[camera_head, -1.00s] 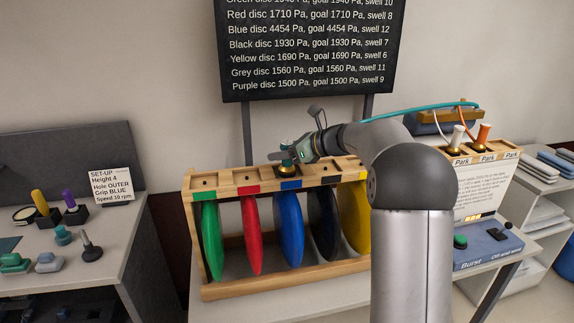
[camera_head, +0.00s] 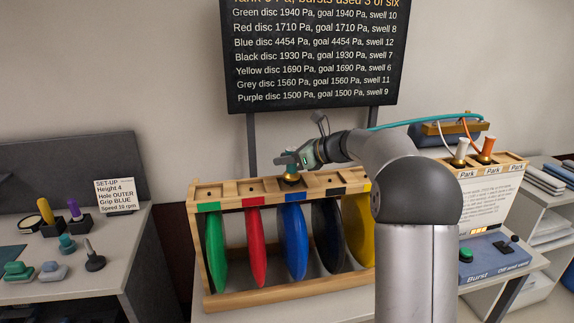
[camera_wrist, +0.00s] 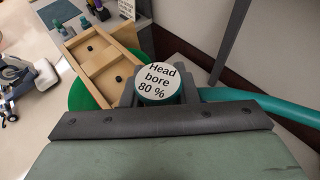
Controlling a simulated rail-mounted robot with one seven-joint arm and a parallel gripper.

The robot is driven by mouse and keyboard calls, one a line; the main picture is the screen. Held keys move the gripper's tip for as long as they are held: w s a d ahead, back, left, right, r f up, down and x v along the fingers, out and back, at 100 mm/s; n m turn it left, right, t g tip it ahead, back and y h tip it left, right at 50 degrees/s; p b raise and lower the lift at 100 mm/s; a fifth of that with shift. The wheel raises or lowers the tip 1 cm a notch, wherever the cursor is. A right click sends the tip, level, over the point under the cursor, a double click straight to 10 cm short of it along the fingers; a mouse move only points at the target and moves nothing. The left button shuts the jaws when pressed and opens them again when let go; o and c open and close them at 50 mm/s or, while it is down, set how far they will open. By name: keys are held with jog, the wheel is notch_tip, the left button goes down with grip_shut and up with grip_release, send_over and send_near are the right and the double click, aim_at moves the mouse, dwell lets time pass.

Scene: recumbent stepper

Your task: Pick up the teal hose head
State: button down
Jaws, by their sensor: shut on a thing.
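The teal hose head (camera_wrist: 158,83) shows in the wrist view as a round teal-rimmed cap with a white label reading "Head bore 80 %". My gripper (camera_wrist: 158,98) is shut on it, with dark jaws at its sides. A teal hose (camera_wrist: 245,98) runs off to the right. In the head view my gripper (camera_head: 290,164) is above the blue disc's place on the wooden rack (camera_head: 225,203). A brass fitting (camera_head: 291,178) shows below the jaws there. The head is mostly hidden by the jaws, and I cannot tell whether it is clear of the rack.
The rack holds green, red, blue (camera_head: 294,235), black and yellow discs. A dark board (camera_head: 315,55) stands behind. White and orange hose heads (camera_head: 487,148) sit at park places to the right, near a blue Burst console (camera_head: 490,258). A bench with small parts is at left.

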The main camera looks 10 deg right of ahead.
jog(key=s+d+r+b, duration=0.1)
jog(key=s+d+r, duration=0.7)
jog(key=s+r, duration=0.3)
jog(key=shift+s+r+b, duration=0.25)
jog(key=shift+b, duration=0.15)
